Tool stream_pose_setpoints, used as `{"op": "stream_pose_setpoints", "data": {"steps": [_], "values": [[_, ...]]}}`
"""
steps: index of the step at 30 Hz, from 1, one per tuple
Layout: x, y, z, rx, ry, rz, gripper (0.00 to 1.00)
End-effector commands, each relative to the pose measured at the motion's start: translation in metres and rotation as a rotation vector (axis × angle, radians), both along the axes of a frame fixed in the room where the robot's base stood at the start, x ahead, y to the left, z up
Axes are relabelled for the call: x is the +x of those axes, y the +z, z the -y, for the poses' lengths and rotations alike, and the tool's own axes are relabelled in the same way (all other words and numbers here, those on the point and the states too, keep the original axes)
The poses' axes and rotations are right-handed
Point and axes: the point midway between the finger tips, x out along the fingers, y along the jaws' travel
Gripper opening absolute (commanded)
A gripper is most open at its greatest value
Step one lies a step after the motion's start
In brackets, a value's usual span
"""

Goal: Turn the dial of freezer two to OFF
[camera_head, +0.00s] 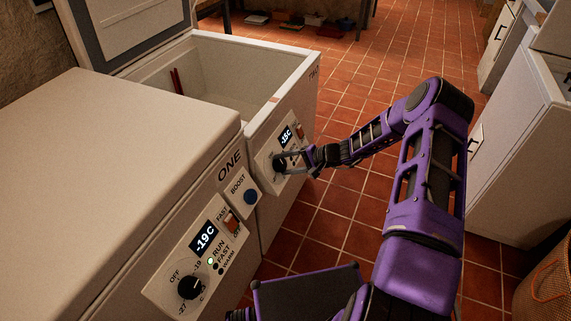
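Freezer two (303,92) is the farther white chest freezer, its lid (125,25) raised. Its front panel has a lit display (286,136) that seems to read -15C. The dark dial (279,165) sits low on that panel and is partly covered by my gripper. My gripper (284,163) reaches in from the right, its fingers at the dial. The fingers look apart around the knob, but I cannot tell whether they press on it. The dial's pointer and markings are too small and covered to read.
White cabinets (520,130) stand right; the tiled floor between is open.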

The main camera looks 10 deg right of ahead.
Motion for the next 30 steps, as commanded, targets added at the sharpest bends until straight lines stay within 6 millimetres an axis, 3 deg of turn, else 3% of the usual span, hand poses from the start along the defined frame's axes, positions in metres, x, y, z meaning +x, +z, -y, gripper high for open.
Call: {"op": "stream_pose_setpoints", "data": {"steps": [1,5,17,30], "values": [[0.000,0.000,0.001,-0.002,-0.001,0.001,0.72],[0.000,0.000,0.001,-0.002,-0.001,0.001,0.93],[-0.003,0.005,0.007,0.000,-0.002,0.000,0.93],[-0.044,0.055,0.082,-0.002,-0.004,0.002,0.93]]}}
